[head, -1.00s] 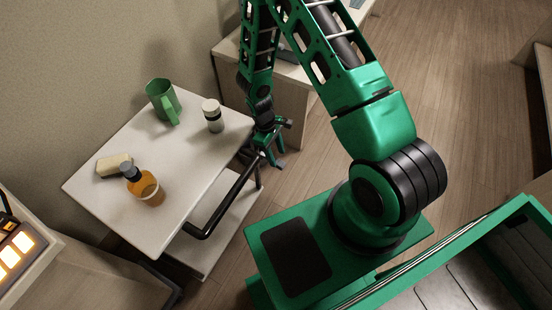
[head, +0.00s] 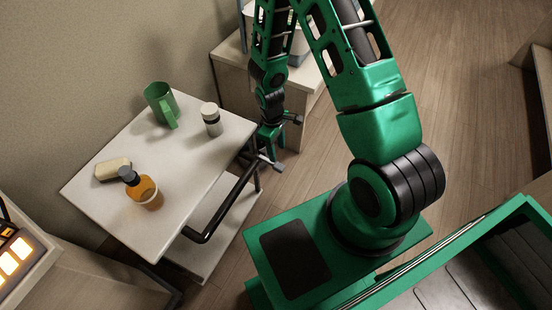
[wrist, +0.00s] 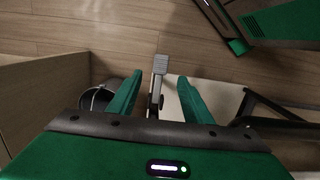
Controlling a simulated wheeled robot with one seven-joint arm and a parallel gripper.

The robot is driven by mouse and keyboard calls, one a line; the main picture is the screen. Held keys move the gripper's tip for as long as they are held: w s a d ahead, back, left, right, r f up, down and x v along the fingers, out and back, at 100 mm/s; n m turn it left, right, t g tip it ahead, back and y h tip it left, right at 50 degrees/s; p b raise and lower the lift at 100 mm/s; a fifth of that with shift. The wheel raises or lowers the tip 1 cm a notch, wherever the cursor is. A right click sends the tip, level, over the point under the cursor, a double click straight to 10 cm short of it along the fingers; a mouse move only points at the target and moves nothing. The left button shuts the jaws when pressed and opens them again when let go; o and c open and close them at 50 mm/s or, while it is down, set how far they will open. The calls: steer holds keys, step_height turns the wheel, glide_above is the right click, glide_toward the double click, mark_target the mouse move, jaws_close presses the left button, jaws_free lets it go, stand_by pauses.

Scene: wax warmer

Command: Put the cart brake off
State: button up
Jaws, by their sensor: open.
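The cart (head: 110,215) has a pale top, a black push handle (head: 213,222) and a lower shelf. A small lever with a grey ribbed pad (wrist: 160,64), which looks like the brake lever, shows in the wrist view beside the cart frame. Its grey pad also appears in the head view (head: 278,166), at the cart's right edge. My gripper (head: 268,151) hangs there, pointing down. In the wrist view my gripper (wrist: 160,78) is open, one green finger on each side of the lever. I cannot tell whether either finger touches it.
A cabinet (head: 232,85) stands behind my gripper. A grey bin (wrist: 97,98) is left of the fingers.

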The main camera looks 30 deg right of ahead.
mark_target(279, 166)
steer(key=shift+t+y, duration=0.3)
steer(key=shift+t, duration=0.2)
steer(key=shift+s+d+f, duration=0.1)
steer(key=shift+s+f, duration=0.05)
steer(key=shift+f, duration=1.4)
steer(key=shift+s+d+f, duration=0.1)
steer(key=shift+s+f, duration=0.05)
steer(key=shift+f, duration=1.35)
steer(key=shift+s+f, duration=0.15)
steer(key=shift+f, duration=1.4)
